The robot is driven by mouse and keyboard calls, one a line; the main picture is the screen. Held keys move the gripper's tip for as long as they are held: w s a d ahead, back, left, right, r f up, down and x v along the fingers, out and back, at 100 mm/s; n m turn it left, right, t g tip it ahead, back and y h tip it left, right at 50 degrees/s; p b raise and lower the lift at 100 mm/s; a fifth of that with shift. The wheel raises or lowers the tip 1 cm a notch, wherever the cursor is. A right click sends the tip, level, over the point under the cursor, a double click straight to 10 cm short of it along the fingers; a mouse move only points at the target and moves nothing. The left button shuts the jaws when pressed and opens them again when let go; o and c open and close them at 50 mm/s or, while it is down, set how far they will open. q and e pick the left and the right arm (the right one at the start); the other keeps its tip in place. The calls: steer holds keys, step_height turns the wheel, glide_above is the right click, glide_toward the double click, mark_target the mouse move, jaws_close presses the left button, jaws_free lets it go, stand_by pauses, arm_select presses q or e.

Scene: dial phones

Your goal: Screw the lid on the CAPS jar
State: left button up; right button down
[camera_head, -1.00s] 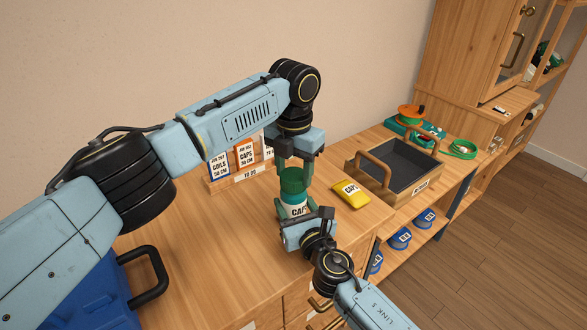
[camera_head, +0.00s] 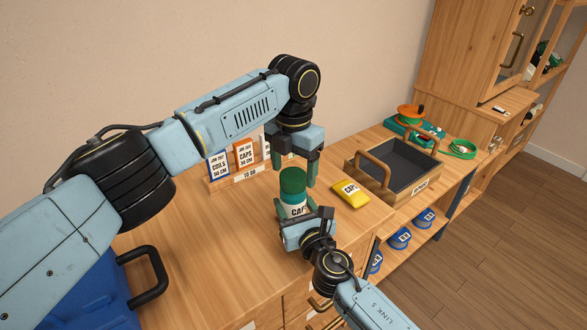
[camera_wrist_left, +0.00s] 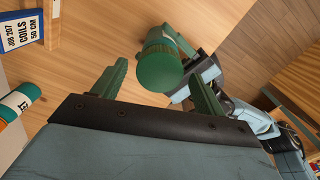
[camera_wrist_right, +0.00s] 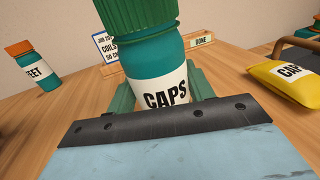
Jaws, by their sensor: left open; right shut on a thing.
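My left gripper (camera_head: 295,166) is open, just above and behind the lid in the head view. In the left wrist view the lid (camera_wrist_left: 160,66) shows between the spread fingers, apart from both.
A card rack (camera_head: 238,176) stands behind the jar. A yellow CAPS packet (camera_head: 351,193) and a wooden tray with handles (camera_head: 372,188) lie to the right. A jar with an orange lid (camera_wrist_right: 33,64) shows in the right wrist view. A blue case (camera_head: 80,295) is at front left.

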arm_select(q)
step_height(320, 180, up, 4)
steer(key=shift+f, duration=0.1)
steer(key=shift+c, duration=0.3)
